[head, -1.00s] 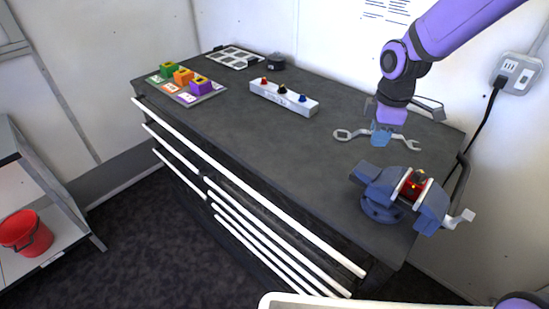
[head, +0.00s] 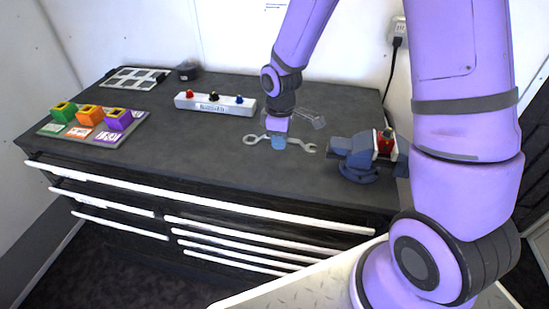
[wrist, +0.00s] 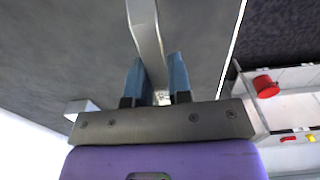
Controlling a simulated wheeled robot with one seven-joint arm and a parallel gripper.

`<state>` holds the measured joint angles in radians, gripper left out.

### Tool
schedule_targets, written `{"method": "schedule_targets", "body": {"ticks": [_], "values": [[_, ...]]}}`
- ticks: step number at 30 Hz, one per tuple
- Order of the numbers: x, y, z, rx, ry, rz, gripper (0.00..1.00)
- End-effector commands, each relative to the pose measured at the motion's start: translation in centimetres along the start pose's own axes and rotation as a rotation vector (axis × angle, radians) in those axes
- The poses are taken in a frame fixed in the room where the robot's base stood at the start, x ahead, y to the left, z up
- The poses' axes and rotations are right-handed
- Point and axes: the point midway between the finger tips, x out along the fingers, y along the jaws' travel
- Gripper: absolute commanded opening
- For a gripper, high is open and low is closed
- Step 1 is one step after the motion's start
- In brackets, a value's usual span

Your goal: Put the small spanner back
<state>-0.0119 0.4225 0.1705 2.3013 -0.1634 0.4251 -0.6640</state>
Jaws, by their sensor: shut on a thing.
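My gripper (head: 278,142) is over the dark bench, with its blue fingers shut on a grey double-ended spanner (head: 296,144). The spanner lies crosswise in the jaws, one end showing to the left and an open end to the right. In the wrist view the fingers (wrist: 158,60) stand on both sides of the spanner shaft (wrist: 145,25), which runs out past the top edge. Whether the spanner touches the bench or hangs just above it I cannot tell. Its middle is hidden by the fingers.
Coloured blocks (head: 88,113) on cards and a grid tray (head: 137,78) sit farther left. The bench front middle is clear.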

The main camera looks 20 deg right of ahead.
Motion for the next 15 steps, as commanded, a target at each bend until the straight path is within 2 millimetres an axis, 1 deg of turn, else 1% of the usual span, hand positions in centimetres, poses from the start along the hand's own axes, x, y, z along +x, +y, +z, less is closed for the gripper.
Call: {"method": "schedule_targets", "body": {"ticks": [1, 3, 8, 11, 15], "values": [[0.8, -0.1, 0.0, -0.001, -0.003, -0.003, 0.00], [1.6, -0.1, 0.0, 0.000, -0.002, -0.002, 0.00], [2.4, 0.0, 0.0, 0.000, 0.000, -0.001, 0.00], [3.3, -0.1, 0.0, -0.001, -0.002, -0.002, 0.00], [5.2, -0.1, 0.0, -0.002, -0.002, -0.003, 0.00]]}}
